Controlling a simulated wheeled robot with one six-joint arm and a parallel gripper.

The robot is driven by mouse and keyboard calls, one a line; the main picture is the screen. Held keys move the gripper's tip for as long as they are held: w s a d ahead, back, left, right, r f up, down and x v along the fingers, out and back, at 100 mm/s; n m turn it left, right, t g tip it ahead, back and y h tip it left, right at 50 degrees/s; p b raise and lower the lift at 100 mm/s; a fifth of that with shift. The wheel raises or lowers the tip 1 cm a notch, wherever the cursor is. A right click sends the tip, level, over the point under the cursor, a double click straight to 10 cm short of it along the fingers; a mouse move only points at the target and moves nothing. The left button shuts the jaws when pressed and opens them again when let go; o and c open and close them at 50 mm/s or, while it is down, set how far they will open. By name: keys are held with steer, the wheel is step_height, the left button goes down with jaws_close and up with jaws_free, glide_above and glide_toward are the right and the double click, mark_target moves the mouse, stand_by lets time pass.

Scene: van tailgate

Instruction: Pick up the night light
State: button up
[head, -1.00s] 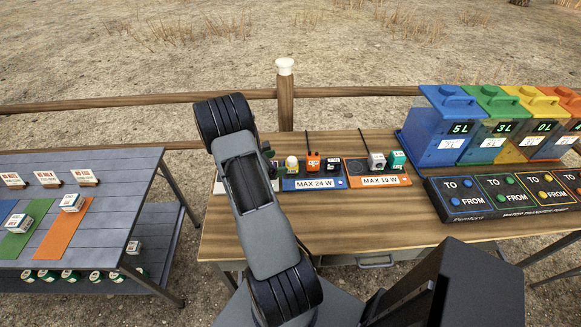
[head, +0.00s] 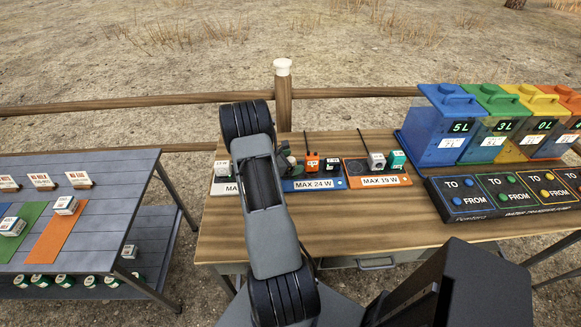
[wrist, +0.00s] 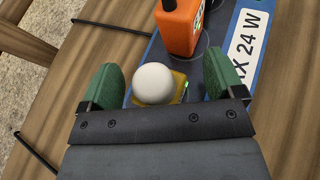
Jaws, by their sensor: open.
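The night light (wrist: 153,84) has a round white dome on a yellow base. In the wrist view it stands on the blue board (wrist: 226,73) marked MAX 24 W, close to an orange device (wrist: 181,25). My gripper (wrist: 162,74) is open, with one green finger on each side of the night light. A gap shows at the right finger; the left finger is very close to the dome, and I cannot tell if it touches.
The orange device (head: 312,162) and a small black item (head: 332,165) share the blue board. An orange board (head: 404,180) with a grey cube (head: 377,161) and a green block (head: 397,159) lies to the right. A white block (head: 222,168) stands left of my arm.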

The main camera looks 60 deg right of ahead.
steer(key=shift+c, duration=0.4)
steer(key=c, duration=0.9)
steer(key=shift+c, duration=0.2)
